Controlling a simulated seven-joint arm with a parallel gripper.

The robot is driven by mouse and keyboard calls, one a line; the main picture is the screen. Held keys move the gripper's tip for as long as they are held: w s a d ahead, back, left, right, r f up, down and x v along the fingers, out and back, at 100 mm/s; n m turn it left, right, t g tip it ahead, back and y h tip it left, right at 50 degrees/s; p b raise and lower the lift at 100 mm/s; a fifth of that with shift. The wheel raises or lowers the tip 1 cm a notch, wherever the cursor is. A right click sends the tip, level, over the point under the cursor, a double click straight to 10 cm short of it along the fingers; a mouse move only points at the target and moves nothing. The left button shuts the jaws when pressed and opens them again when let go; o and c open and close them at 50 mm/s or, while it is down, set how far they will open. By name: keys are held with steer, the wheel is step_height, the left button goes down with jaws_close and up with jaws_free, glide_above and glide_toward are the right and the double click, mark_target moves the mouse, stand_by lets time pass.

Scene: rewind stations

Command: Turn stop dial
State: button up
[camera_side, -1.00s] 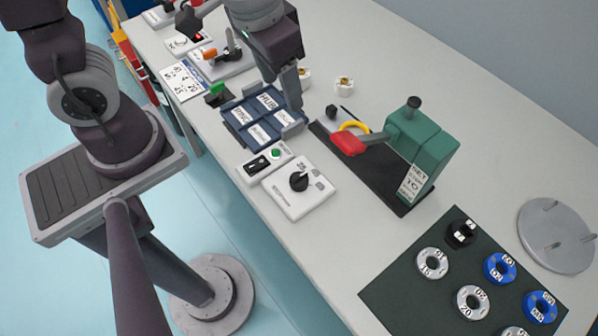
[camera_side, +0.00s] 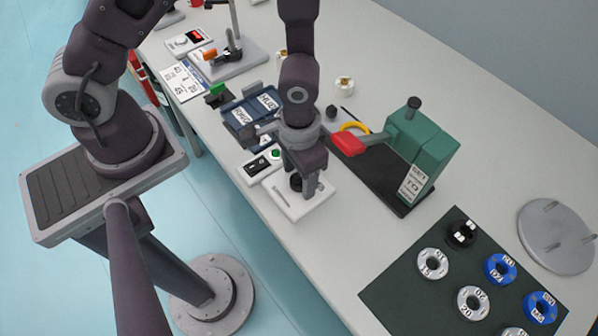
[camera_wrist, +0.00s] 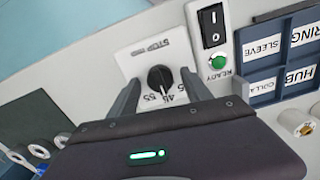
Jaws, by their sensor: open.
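The stop dial is a black round knob (camera_wrist: 160,78) on a white plate (camera_wrist: 130,62) marked "STOP", with numbers such as 45 and 55 around it. In the side view the white plate (camera_side: 290,208) lies near the table's front edge and the knob (camera_side: 296,182) is partly hidden by my gripper. My gripper (camera_side: 308,190) points down over the plate. In the wrist view my gripper (camera_wrist: 160,92) is open, with one finger on each side of the knob. I cannot tell whether the fingers touch it.
A switch box with a black rocker (camera_wrist: 212,25) and green button (camera_wrist: 219,62) stands beside the plate. A blue labelled tray (camera_side: 236,112) is behind it. A green machine with a red-handled lever (camera_side: 420,150) stands to the right. A dark mat (camera_side: 400,300) holds several rings.

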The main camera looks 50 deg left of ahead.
jaws_close()
steer(key=shift+m, duration=0.3)
steer(key=m, duration=0.4)
steer(key=shift+m, duration=2.1)
jaws_free()
